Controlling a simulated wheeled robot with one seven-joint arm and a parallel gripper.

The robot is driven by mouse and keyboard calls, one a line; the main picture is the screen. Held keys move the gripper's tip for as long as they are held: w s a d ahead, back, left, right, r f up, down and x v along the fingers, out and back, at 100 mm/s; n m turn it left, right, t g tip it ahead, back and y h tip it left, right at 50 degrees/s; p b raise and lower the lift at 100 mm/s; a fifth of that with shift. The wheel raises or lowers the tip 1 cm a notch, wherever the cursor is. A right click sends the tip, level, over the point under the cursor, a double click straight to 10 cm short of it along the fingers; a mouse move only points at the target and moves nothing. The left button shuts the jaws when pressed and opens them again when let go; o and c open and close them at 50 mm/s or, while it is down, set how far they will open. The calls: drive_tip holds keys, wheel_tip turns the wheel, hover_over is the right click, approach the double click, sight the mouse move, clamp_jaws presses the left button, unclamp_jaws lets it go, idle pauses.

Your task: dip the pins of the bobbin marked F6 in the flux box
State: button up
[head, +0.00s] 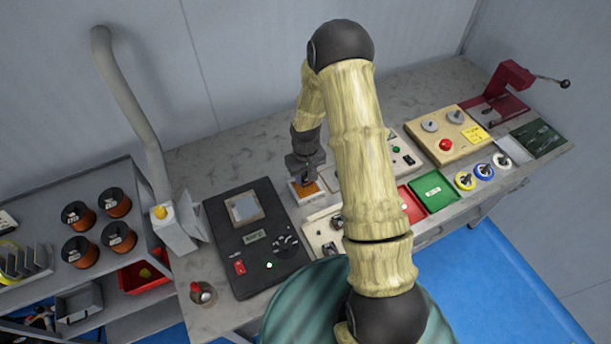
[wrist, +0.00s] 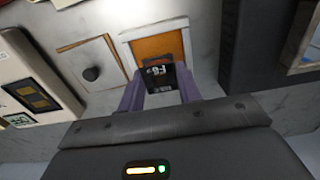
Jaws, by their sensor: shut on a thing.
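My gripper (wrist: 160,90) is shut on a small dark bobbin (wrist: 160,77), which sits between its two purple fingers. The flux box, a white-rimmed square with an orange inside, is right beyond the bobbin in the wrist view (wrist: 152,48). In the head view my gripper (head: 303,180) is at the flux box (head: 313,188), low over it. The bobbin's pins are hidden, so I cannot tell whether they touch the orange.
A black control panel (head: 235,225) lies left of the flux box. A cream device (head: 322,240) is in front, partly behind my arm. Red and green trays (head: 434,190) and a wooden box (head: 446,150) stand to the right. Wire spools (head: 115,203) sit on the left shelf.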

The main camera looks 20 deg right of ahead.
drive_tip(key=shift+r+p, duration=0.8)
drive_tip(key=shift+r, duration=0.55)
